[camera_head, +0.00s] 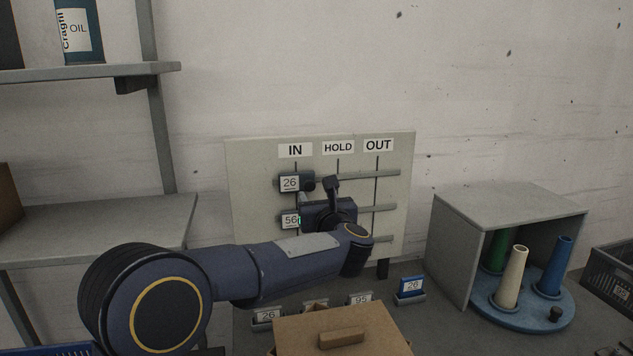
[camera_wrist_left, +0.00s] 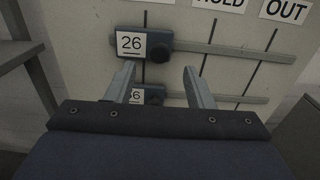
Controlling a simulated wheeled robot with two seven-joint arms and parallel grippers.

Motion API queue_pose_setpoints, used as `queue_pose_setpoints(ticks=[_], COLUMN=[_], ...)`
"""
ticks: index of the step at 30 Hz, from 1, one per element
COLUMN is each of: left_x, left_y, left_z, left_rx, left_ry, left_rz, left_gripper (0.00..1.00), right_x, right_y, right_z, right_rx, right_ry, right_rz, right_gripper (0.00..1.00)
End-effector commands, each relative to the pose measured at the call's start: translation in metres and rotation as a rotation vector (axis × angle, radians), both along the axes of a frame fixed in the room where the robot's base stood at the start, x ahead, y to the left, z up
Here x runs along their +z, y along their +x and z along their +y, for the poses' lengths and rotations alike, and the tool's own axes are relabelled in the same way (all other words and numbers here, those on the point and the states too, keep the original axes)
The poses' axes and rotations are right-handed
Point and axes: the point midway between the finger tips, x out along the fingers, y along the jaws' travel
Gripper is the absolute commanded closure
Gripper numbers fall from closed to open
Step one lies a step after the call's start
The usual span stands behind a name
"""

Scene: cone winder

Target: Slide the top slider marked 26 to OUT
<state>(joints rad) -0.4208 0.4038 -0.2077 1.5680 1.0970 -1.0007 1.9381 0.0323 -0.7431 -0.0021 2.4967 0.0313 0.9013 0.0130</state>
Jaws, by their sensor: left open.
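The board (camera_head: 250,160) stands against the wall with IN, HOLD and OUT labels over vertical lines and several horizontal rails. The top slider marked 26 (camera_head: 290,183) sits at the IN line on the top rail; it also shows in the left wrist view (camera_wrist_left: 132,43). A slider marked 56 (camera_head: 290,220) is at IN on the rail below, partly hidden by my left gripper. My left gripper (camera_wrist_left: 160,78) is open and empty in front of the board. In the left wrist view its fingertips appear just below the top slider, apart from each other. My right gripper is not in view.
A cardboard box (camera_head: 340,335) stands in front, with several numbered card holders (camera_head: 410,290) behind it. A grey open cabinet (camera_head: 510,205) with cones on a blue turntable (camera_head: 535,315) is at right. Grey shelves (camera_head: 95,225) stand at left. The top rail right of the slider is clear.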

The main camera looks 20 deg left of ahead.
Motion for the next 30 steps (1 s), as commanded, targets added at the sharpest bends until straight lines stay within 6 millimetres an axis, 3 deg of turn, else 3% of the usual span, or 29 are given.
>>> queue_pose_setpoints(ticks=[12, 24, 30], left_x=[0.002, 0.0, 0.0], left_y=[0.049, 0.056, 0.056], left_z=[0.038, 0.043, 0.043], left_rx=[-0.001, -0.004, -0.004], left_ry=[0.004, 0.005, 0.004], left_rz=[0.004, 0.004, 0.004], left_gripper=[0.52, 0.52, 0.78], right_x=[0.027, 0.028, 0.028], right_y=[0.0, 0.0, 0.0], right_z=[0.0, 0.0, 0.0], right_rx=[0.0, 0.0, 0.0], right_ry=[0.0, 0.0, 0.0], right_rz=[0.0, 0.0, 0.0], right_gripper=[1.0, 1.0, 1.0])
